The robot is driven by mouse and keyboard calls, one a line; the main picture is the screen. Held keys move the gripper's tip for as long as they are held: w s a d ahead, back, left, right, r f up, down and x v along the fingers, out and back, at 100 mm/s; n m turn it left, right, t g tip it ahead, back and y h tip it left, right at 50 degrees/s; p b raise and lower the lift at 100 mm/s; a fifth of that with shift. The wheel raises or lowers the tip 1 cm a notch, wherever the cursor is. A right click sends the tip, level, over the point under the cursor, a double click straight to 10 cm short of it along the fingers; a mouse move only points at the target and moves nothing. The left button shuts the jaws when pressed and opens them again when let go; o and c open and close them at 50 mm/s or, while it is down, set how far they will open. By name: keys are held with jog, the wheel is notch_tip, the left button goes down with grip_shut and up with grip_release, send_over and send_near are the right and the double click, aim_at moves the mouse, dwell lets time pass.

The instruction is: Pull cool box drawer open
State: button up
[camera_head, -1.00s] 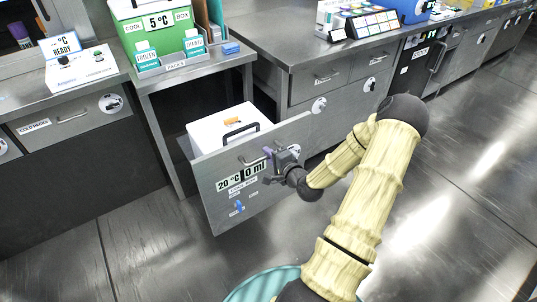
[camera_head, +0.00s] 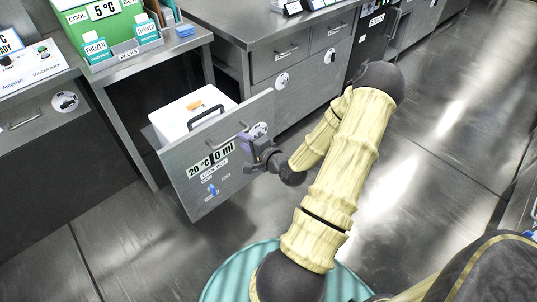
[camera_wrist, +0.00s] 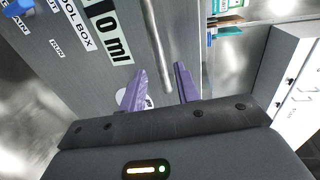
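The cool box drawer (camera_head: 185,185) stands pulled out from under the counter, its grey front labelled "20 °C" and "0 ml". A white box (camera_head: 170,120) with a black handle and an orange item on its lid sits inside. My gripper (camera_head: 245,143) is at the right part of the drawer's bar handle (camera_head: 222,140). In the wrist view my two purple fingers (camera_wrist: 163,82) are spread apart. The metal handle bar (camera_wrist: 156,40) runs down toward the gap between them, with space visible on both sides. Whether either finger touches the bar cannot be told.
Closed grey drawers (camera_head: 290,55) lie to the right. The floor (camera_head: 430,150) at right is clear. A round teal surface (camera_head: 225,275) shows below my arm.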

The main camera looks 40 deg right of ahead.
jog(key=p+v, duration=0.6)
jog(key=v, duration=0.6)
jog(key=shift+w, duration=0.1)
jog(key=w+a+f+n+g+y, duration=0.1)
jog(key=w+a+f+n+g, duration=0.15)
jog(key=a+n+g, duration=0.45)
jog(key=s+a+r+n+g+h, duration=0.25)
jog(key=a+r+n+g, duration=0.35)
jog(key=a+r+n, duration=0.75)
notch_tip(320, 180, up, 23)
jog(key=a+m+p, duration=0.1)
jog(key=m+p, duration=0.2)
jog(key=p, duration=1.7)
jog(key=shift+s+a+f+y, duration=0.25)
jog(key=shift+s+y, duration=0.1)
jog(key=shift+y, duration=0.1)
